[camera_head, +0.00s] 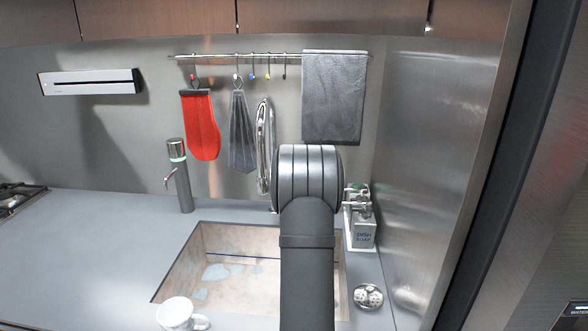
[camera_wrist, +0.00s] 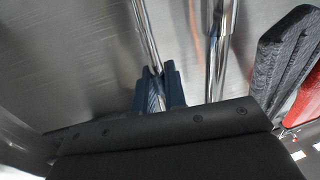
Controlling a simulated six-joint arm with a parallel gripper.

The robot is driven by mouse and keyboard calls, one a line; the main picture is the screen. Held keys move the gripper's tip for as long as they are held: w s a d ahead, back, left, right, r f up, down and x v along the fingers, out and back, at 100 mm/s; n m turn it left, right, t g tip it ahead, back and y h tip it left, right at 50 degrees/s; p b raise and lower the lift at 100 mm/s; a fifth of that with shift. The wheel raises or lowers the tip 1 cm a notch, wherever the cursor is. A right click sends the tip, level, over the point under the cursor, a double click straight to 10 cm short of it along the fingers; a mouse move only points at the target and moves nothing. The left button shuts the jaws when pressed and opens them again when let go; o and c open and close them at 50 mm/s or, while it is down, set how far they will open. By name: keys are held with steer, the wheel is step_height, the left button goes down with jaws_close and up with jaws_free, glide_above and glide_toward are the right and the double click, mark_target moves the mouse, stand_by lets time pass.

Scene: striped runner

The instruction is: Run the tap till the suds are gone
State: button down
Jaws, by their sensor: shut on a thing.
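The tap is a tall chrome arched spout (camera_head: 264,150) behind the sink; its lower part is partly hidden by my arm. The sink (camera_head: 168,284) has a tan, stone-like inside with pale suds patches (camera_head: 215,272) on its floor. No water stream is visible in the part I see. My gripper (camera_wrist: 159,88) shows in the wrist view with blue fingers closed on a thin chrome rod (camera_wrist: 147,35), which looks like the tap's lever. Beside it stands a thicker chrome pipe (camera_wrist: 220,50). In the head view my arm hides the gripper.
A white mug (camera_head: 175,313) stands at the sink's front left edge. A soap holder (camera_head: 362,236) and a small dish (camera_head: 368,296) are on the right. A dispenser (camera_head: 180,175) stands behind left. Mitts and a grey towel (camera_head: 333,95) hang above. The left counter is clear.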

steer(key=shift+f, duration=0.1)
steer(key=shift+s+f+n+t+y, duration=0.25)
steer(key=shift+s+t, duration=0.3)
steer(key=shift+t, duration=0.25)
steer(key=shift+s+f+n+t+y, duration=0.2)
steer(key=shift+s+f+t, duration=0.1)
steer(key=shift+s+t, duration=0.4)
steer(key=shift+s+f+n+t+y, duration=0.15)
steer(key=shift+s+f+t+y, duration=0.2)
steer(key=shift+t, duration=0.55)
steer(key=shift+r, duration=0.1)
steer(key=c, duration=1.5)
jaws_free()
steer(key=v, duration=1.7)
steer(key=shift+s, duration=0.25)
